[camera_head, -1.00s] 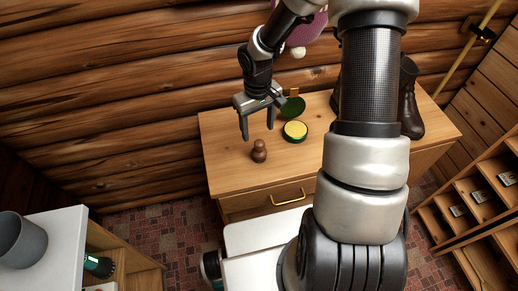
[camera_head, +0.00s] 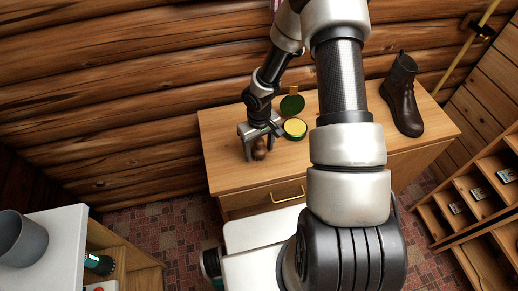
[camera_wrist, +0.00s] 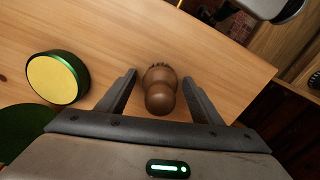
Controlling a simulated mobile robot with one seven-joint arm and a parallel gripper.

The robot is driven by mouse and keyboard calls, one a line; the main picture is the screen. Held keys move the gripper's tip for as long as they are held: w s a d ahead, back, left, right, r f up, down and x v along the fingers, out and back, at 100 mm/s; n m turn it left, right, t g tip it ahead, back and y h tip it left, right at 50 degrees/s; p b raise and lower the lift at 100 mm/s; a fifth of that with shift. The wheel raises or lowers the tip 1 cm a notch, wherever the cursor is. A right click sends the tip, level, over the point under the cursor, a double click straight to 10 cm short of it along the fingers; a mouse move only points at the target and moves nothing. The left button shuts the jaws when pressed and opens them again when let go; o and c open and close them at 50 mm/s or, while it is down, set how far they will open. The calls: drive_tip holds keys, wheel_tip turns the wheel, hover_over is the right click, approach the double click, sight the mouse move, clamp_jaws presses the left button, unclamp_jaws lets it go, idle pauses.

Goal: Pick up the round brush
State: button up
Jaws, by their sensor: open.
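The round brush (camera_head: 260,149) is a small brown wooden piece with a rounded knob, standing on the wooden cabinet top near its left front. In the wrist view the brush (camera_wrist: 160,88) sits between my two fingers, with its knob towards me and dark bristles at its far end. My gripper (camera_head: 259,157) is open and lowered around the brush, one finger on each side. In the wrist view my gripper (camera_wrist: 163,88) shows a gap between each finger and the brush. The fingers partly hide the brush in the head view.
A tin of yellow polish (camera_head: 295,129) with a green rim stands right of the brush, its green lid (camera_head: 292,104) behind it. A dark boot (camera_head: 402,97) stands at the cabinet's right. The log wall is close behind. A white table with a grey pot (camera_head: 20,240) is lower left.

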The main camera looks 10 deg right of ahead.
drive_tip(key=c, duration=1.1)
wheel_tip(320, 180, up, 10)
drive_tip(key=shift+r, duration=0.1)
